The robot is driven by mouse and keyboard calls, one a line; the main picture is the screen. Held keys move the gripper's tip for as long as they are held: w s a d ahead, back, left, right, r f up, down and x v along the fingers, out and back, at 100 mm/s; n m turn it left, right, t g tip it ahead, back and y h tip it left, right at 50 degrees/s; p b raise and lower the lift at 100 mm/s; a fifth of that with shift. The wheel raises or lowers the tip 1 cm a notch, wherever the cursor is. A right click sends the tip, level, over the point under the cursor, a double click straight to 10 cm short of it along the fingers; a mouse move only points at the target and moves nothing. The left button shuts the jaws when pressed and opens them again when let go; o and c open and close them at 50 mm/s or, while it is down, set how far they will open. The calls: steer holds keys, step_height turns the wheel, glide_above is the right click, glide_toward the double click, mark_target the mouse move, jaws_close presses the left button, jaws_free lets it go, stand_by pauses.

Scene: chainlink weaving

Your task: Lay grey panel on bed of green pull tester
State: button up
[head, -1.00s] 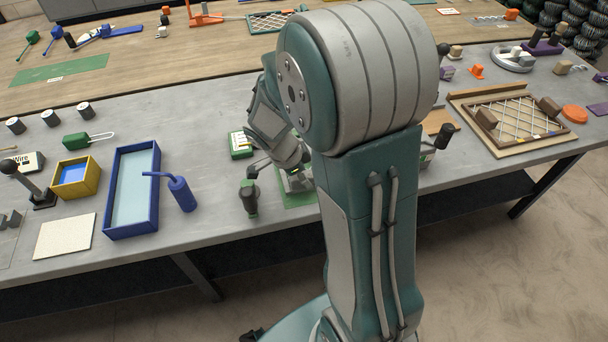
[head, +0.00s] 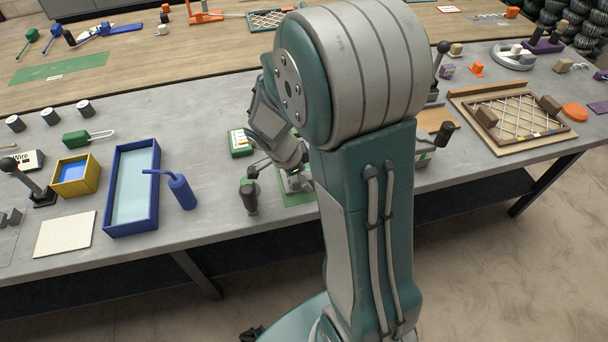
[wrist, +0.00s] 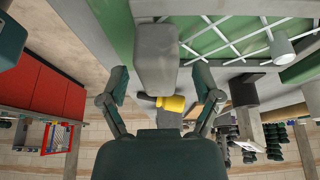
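In the wrist view, my gripper (wrist: 162,82) has its two fingers spread. A grey block (wrist: 157,55) shows between and beyond them, with visible gaps on both sides. A pale wire mesh (wrist: 225,38), likely the grey panel, shows against a green surface (wrist: 205,42) right of the block. I cannot tell whether it rests on that surface. A yellow part (wrist: 172,103) shows just below the block. In the head view, my arm hides most of the work spot; a green base (head: 297,200) shows under my gripper (head: 296,174). Which part is the pull tester is unclear.
A green tool with a dark handle (head: 248,196) stands just left of my gripper. A framed mesh panel (head: 470,97) lies at the right.

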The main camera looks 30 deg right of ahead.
steer(key=v, duration=1.2)
stand_by(0.4)
